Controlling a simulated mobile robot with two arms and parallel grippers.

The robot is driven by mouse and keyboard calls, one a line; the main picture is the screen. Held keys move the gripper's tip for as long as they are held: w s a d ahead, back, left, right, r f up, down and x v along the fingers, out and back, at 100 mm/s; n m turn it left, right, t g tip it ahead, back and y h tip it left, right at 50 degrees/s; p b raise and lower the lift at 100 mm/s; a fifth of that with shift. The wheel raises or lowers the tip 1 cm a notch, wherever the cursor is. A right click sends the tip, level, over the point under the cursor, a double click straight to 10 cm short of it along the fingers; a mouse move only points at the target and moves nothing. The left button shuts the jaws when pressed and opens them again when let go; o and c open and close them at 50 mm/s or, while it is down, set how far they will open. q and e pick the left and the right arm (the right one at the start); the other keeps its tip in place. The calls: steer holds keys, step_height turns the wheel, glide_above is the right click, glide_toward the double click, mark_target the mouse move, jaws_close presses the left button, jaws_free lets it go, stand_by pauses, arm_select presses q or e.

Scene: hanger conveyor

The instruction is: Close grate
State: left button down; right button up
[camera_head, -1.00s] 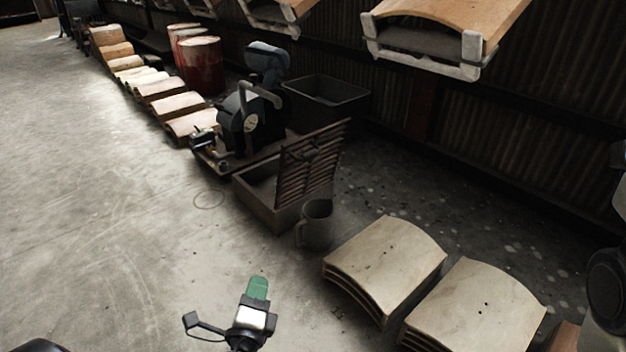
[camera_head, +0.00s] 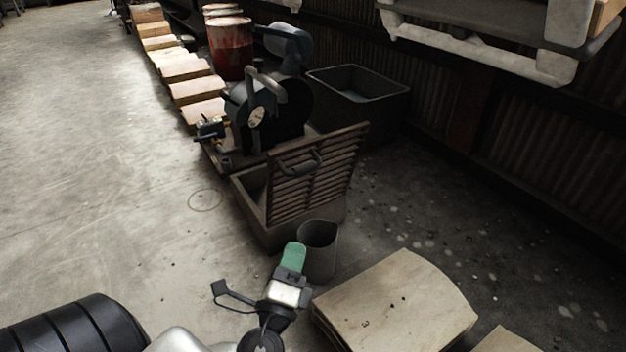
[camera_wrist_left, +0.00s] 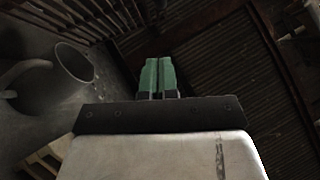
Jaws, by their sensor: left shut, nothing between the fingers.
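The grate (camera_head: 318,172) is a dark slatted panel with a handle. It stands raised and tilted on a low open box (camera_head: 277,227) on the floor. My left gripper (camera_head: 293,256) has green fingertips and is shut and empty, in front of the box. In the head view it overlaps the grey mug (camera_head: 319,249); I cannot tell if they touch. In the left wrist view the shut green fingers (camera_wrist_left: 158,76) are at the centre, with the mug (camera_wrist_left: 74,64) to their left and grate slats (camera_wrist_left: 95,15) at the upper left. My right gripper is not in view.
Stacked curved boards (camera_head: 397,300) lie right of the mug. A dark machine (camera_head: 268,112) and a black bin (camera_head: 358,90) stand behind the box. A pale hanger (camera_head: 480,45) hangs at the upper right. The floor at the left is clear.

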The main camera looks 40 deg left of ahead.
arm_select(q)
steer(key=s+a+r+x, duration=0.1)
steer(key=a+x, duration=0.1)
steer(key=x, duration=1)
steer(key=shift+a, duration=0.35)
steer(key=shift+w+r, duration=0.1)
steer(key=shift+r, duration=0.05)
